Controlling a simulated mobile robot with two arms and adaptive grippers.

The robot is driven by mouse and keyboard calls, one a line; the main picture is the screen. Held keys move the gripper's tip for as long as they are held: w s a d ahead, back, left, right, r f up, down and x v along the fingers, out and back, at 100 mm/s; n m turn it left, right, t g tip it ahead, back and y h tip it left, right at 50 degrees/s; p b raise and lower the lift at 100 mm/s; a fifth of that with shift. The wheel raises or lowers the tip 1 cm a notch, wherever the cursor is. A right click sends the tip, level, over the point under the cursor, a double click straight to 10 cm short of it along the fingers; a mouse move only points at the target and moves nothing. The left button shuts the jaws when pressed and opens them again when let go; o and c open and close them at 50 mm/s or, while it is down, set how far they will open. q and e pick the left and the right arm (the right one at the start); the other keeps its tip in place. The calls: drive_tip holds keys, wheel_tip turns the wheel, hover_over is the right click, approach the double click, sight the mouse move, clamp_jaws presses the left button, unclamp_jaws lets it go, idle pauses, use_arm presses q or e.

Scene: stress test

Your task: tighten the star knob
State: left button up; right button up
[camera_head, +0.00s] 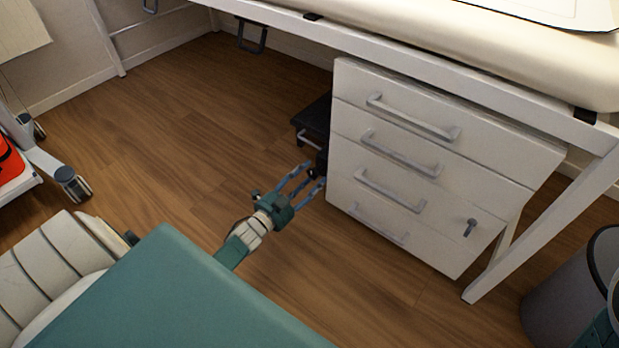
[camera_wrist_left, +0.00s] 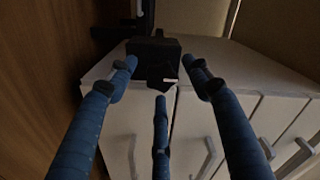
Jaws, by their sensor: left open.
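My left gripper (camera_head: 312,175) has three blue fingers spread open, low beside the left side of the white drawer cabinet (camera_head: 430,165). In the left wrist view the open fingers (camera_wrist_left: 160,74) point at a black block (camera_wrist_left: 152,47). A small dark, angular piece that looks like the star knob (camera_wrist_left: 163,76) sits on the block's near side, between the fingertips. No finger clearly touches it. In the head view the knob is mostly hidden by the fingers and cannot be made out. My right gripper is not in view.
A black unit with a grey handle (camera_head: 308,138) stands behind the cabinet's left side. A white padded table (camera_head: 450,35) is above. A grey bin (camera_head: 565,300) stands at right, a wheeled cart (camera_head: 40,165) at left. The wooden floor (camera_head: 190,110) between is clear.

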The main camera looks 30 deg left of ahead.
use_arm(q)
drive_tip(key=s+a, duration=0.1)
drive_tip(key=s, duration=1)
drive_tip(key=shift+s, duration=0.4)
